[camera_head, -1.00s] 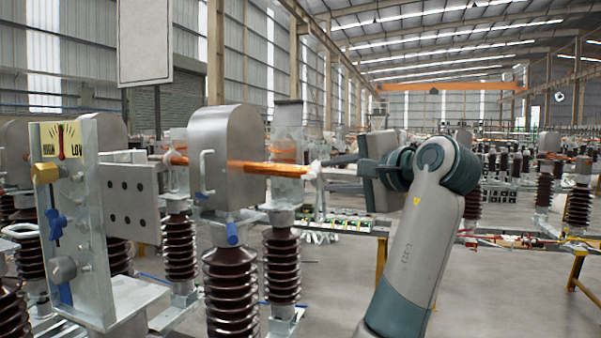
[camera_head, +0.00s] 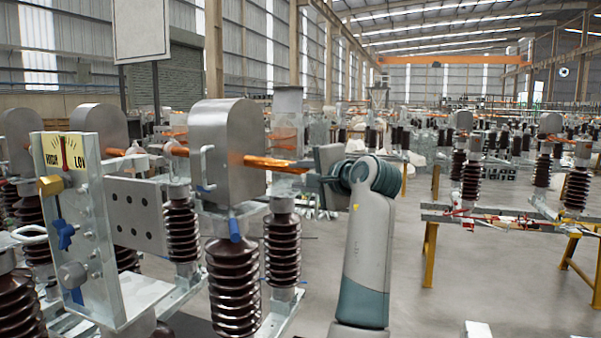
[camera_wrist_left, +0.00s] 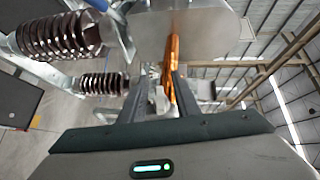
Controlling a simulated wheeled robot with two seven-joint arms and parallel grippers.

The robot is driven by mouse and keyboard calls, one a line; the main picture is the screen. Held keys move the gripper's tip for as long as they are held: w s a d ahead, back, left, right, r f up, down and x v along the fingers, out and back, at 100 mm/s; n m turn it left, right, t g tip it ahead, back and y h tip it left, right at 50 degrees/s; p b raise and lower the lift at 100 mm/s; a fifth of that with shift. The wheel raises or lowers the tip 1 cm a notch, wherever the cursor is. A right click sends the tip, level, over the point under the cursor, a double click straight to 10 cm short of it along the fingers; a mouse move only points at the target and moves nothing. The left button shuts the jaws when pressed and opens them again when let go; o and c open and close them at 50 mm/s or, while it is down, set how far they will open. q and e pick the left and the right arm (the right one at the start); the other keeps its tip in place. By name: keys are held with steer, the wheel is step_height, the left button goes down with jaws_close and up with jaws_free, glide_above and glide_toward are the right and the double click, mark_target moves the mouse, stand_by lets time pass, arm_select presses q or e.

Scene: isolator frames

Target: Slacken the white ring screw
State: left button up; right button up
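My left gripper (camera_head: 311,180) is at the right end of the orange copper bar (camera_head: 268,162), which comes out of a grey metal housing (camera_head: 224,125). In the left wrist view my left gripper (camera_wrist_left: 158,82) has its two dark fingers apart. A whitish part (camera_wrist_left: 160,100) shows between the fingers, in front of the bar (camera_wrist_left: 173,60); it may be the white ring screw, but its ring shape is not clear and I cannot tell whether the fingers touch it. In the head view that spot is mostly hidden by my gripper and wrist. My right gripper is not in view.
A gauge panel (camera_head: 75,200) with a blue knob (camera_head: 63,234) stands at the left. Brown ribbed insulators (camera_head: 234,290) hold up the housing. White loop handles (camera_head: 207,168) stick out from nearby parts. Open floor (camera_head: 460,280) lies to the right.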

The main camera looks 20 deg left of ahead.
arm_select(q)
jaws_close()
